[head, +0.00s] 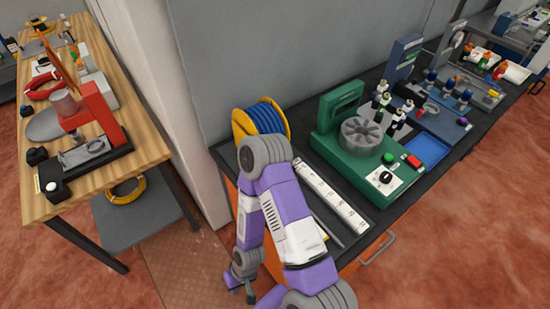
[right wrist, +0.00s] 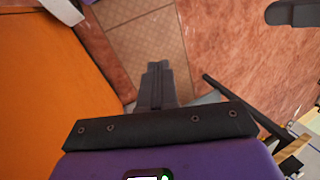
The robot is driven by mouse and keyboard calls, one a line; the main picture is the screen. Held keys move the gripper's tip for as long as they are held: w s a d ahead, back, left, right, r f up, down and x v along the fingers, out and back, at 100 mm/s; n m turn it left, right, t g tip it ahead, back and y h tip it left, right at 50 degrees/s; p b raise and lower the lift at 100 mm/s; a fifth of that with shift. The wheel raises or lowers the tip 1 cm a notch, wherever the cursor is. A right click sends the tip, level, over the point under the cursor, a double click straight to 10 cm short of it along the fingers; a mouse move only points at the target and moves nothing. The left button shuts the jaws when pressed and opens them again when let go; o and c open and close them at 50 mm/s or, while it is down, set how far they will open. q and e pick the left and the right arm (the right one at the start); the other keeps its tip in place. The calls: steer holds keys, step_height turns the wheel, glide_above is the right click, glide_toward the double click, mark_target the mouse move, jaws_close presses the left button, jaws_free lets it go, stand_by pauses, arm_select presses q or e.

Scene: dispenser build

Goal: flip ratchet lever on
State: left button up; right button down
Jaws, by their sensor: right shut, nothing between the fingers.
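I cannot make out a ratchet lever for certain in either view. A green machine (head: 343,146) with a grey slotted wheel, a black knob and red and green buttons stands on the dark bench. A red device (head: 95,115) with a black base stands on the wooden table at the left. My right gripper (head: 250,292) hangs low in front of the bench, over the floor, apart from both machines. In the right wrist view its fingers (right wrist: 157,88) are together with nothing between them. My left gripper is not in view.
A yellow and blue spool (head: 262,118) stands at the bench's near end, behind my right arm. A white ruled strip (head: 328,190) lies along the bench. A blue tray (head: 430,149) and several small bottles are farther right. The red floor in front is clear.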

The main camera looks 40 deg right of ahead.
steer(key=w+d+r+n+g+h+p, duration=0.1)
steer(key=w+d+r+n+p, duration=0.1)
steer(key=w+d+r+n, duration=0.25)
steer(key=w+d+r+n+p, duration=0.2)
steer(key=w+r+n+p, duration=0.1)
steer(key=w+n, duration=0.4)
steer(key=w+d+r+n+g+h+p, duration=0.1)
steer(key=w+d+r+n+p, duration=0.1)
steer(key=w+d+r+n, duration=0.4)
steer(key=w+d+r+n+g+h+p, duration=0.1)
steer(key=w+d+r+n+h+p, duration=0.1)
steer(key=r, duration=0.7)
steer(key=w+d+r+n+g+h+p, duration=0.1)
steer(key=w+d+r+n+h+p, duration=0.1)
steer(key=w+d+r+n, duration=0.3)
steer(key=d+r+n, duration=0.1)
steer(key=d+r, duration=0.3)
steer(key=shift+d+r, duration=0.15)
steer(key=shift+r, duration=0.1)
steer(key=shift+f+n, duration=0.1)
steer(key=shift+n, duration=0.15)
steer(key=s+d+f+p, duration=0.1)
steer(key=s+d+f, duration=0.2)
steer(key=s+f, duration=0.4)
steer(key=shift+d+f+p, duration=0.3)
steer(key=shift+f+p, duration=0.1)
steer(key=shift+f, duration=0.7)
